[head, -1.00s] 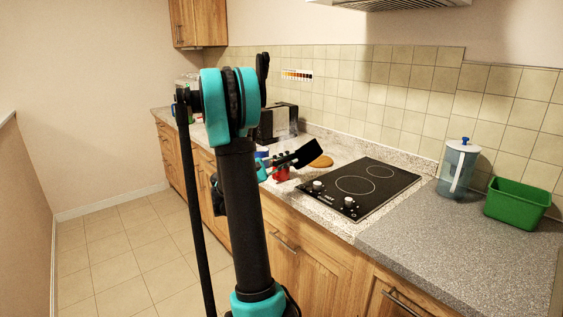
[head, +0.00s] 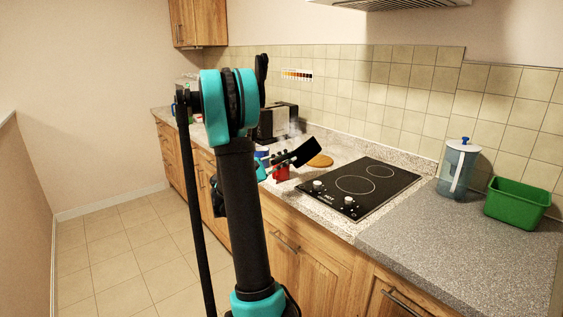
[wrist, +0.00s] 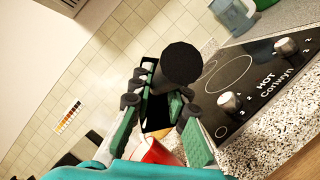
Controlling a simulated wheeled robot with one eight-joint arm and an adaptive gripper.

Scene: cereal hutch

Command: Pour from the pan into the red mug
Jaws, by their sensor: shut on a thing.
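The black pan (head: 306,151) is held tilted in the air beside the hob in the head view. My gripper (head: 279,160) is shut on its handle. In the wrist view my gripper's fingers (wrist: 157,95) close around a black part of the pan (wrist: 182,63), with a round face towards the camera. The red mug (head: 282,174) stands upright on the counter just below my gripper and the pan's near side. It also shows in the wrist view (wrist: 157,153), partly hidden by my gripper. The pan's contents and the mug's inside cannot be made out.
A black hob (head: 362,188) lies right of the mug. A round tan board (head: 320,161) lies behind the pan. A blue-and-white item (head: 262,155) and a toaster (head: 273,124) stand further left. A pitcher (head: 457,168) and green tub (head: 517,204) stand right, with bare counter in front.

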